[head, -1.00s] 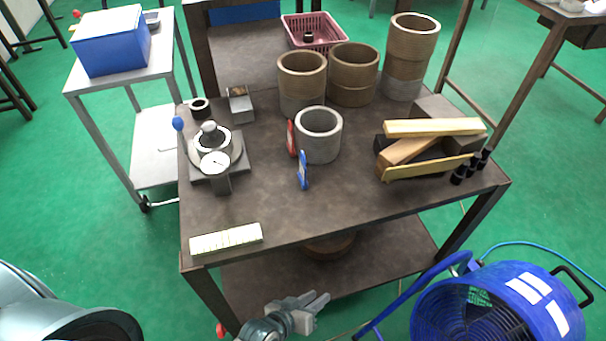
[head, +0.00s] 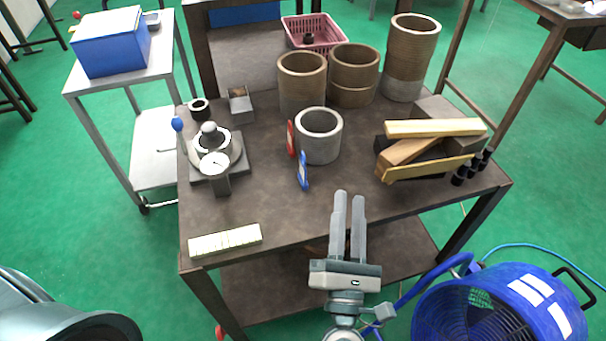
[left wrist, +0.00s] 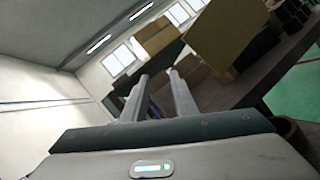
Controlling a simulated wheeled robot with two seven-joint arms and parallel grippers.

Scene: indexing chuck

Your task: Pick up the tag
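A blue tag (head: 303,171) stands upright on the brown table, in front of a grey ring (head: 319,136). A red tag (head: 291,138) stands just left of the same ring. My left gripper (head: 349,196) is in front of them and to the right, over the table's front edge, fingers pointing toward the back. Its two fingers are apart with a narrow empty gap. In the left wrist view the fingers (left wrist: 160,82) also show apart, with nothing clearly between them. My right gripper is not in view.
A dial gauge (head: 215,163) and a round fixture stand at the left. Wooden blocks (head: 433,128) and black cylinders lie at the right. Tall brown rings (head: 302,82) stand behind. A pale strip (head: 225,241) lies front left. The table's front middle is clear.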

